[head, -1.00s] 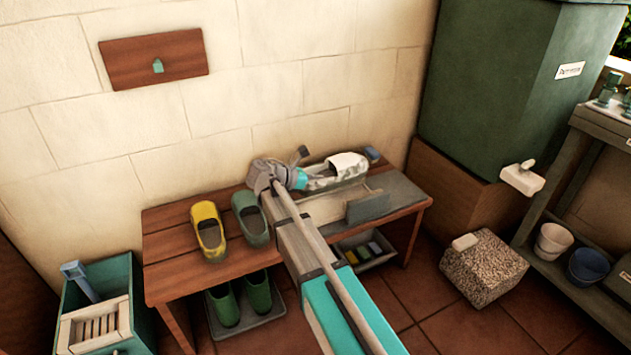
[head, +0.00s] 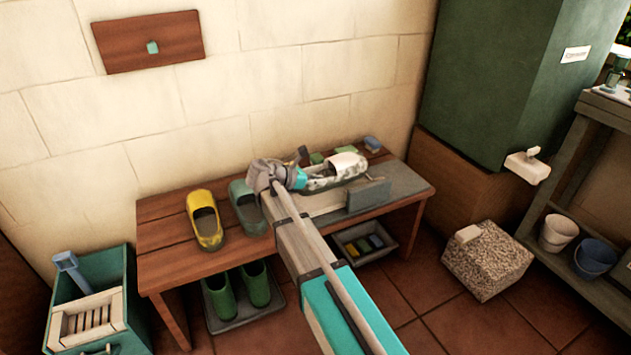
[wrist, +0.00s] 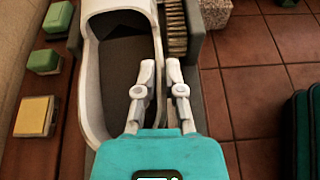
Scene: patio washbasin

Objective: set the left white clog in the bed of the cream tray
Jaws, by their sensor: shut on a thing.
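The white clog (head: 347,164), with dark patterned sides, is at the right half of the bench, toe to the right. My gripper (head: 299,165) is at its heel end. In the wrist view my gripper (wrist: 160,75) is shut on the clog's side wall, one finger inside the opening and one outside. The white clog (wrist: 95,95) fills the middle left there. A cream tray-like piece (head: 322,201) shows below the clog in the head view. The clog and my arm hide its bed, and I cannot tell whether the clog touches it.
A grey upright plate (head: 369,195) stands before the clog. A brush (wrist: 175,28) lies right of it in the wrist view. Small blocks, one green (wrist: 44,62), lie to its left. A yellow clog (head: 204,222) and a grey-green clog (head: 243,198) stand at the bench's left.

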